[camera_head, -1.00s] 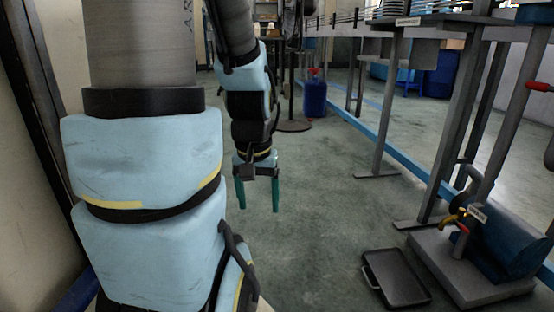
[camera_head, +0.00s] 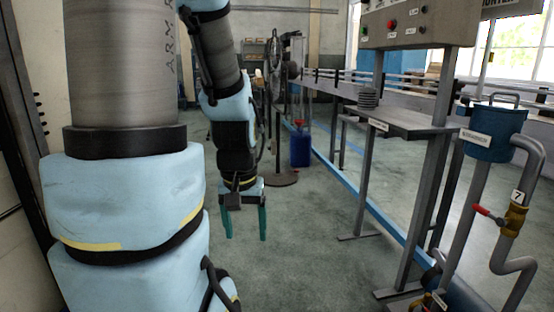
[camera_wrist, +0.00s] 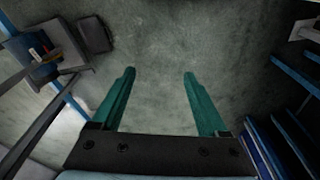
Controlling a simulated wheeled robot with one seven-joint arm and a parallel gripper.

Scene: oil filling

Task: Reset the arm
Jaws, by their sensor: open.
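My gripper (camera_head: 246,222) hangs from my arm at the left of the head view, fingers pointing down over bare floor. Its two green fingers are apart with nothing between them. In the wrist view my gripper (camera_wrist: 159,75) also shows open and empty above the grey floor. No object touches it.
A control panel (camera_head: 410,24) and metal table (camera_head: 400,122) stand at right. A blue tank (camera_head: 494,132) with pipes and a red-handled valve (camera_head: 489,212) is at far right. A blue jug (camera_head: 301,150) stands farther back. A dark tray (camera_wrist: 94,34) lies on the floor. The middle floor is clear.

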